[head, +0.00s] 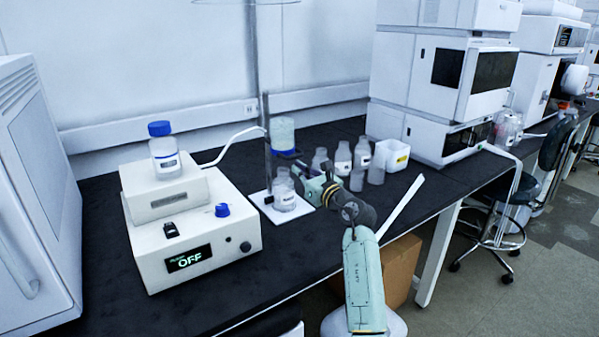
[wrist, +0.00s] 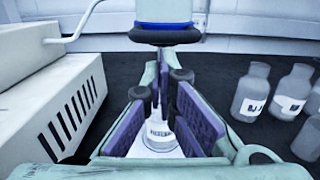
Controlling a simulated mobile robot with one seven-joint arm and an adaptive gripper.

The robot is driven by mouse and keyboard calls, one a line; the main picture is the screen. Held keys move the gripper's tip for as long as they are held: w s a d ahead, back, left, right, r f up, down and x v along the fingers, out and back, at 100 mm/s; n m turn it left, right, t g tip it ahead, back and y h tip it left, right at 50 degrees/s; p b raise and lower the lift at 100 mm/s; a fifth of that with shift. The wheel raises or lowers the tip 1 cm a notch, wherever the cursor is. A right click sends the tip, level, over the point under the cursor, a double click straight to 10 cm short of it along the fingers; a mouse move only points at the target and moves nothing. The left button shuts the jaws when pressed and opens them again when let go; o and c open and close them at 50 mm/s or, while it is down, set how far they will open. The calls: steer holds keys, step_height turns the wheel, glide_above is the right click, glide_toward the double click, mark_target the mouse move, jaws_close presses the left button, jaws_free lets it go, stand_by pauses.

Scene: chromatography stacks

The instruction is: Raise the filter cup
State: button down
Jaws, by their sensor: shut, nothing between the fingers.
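The filter cup (head: 283,135) is a clear cup with a blue lower band, standing beside the upright rod of a stand (head: 267,150). In the wrist view the cup (wrist: 164,12) is at the top centre, with a dark ring under it. My gripper (wrist: 160,95) is shut and empty, below and in front of the cup and apart from it. In the head view my arm partly hides the gripper. A clear labelled bottle (head: 284,195) is on the white stand base (head: 268,205); its label shows low between my finger pads in the wrist view.
A white stirrer-like box (head: 200,235) reading OFF stands left, with a blue-capped bottle (head: 164,150) on top. Several clear bottles (head: 343,158) and a white tub (head: 391,154) stand right of my gripper. Stacked instruments (head: 440,80) are behind. The front of the black bench is clear.

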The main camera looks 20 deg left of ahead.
steer(key=s+d+f+b, duration=0.4)
steer(key=s+d, duration=0.2)
steer(key=d, duration=0.2)
steer(key=shift+s+d, duration=0.2)
steer(key=shift+s, duration=0.1)
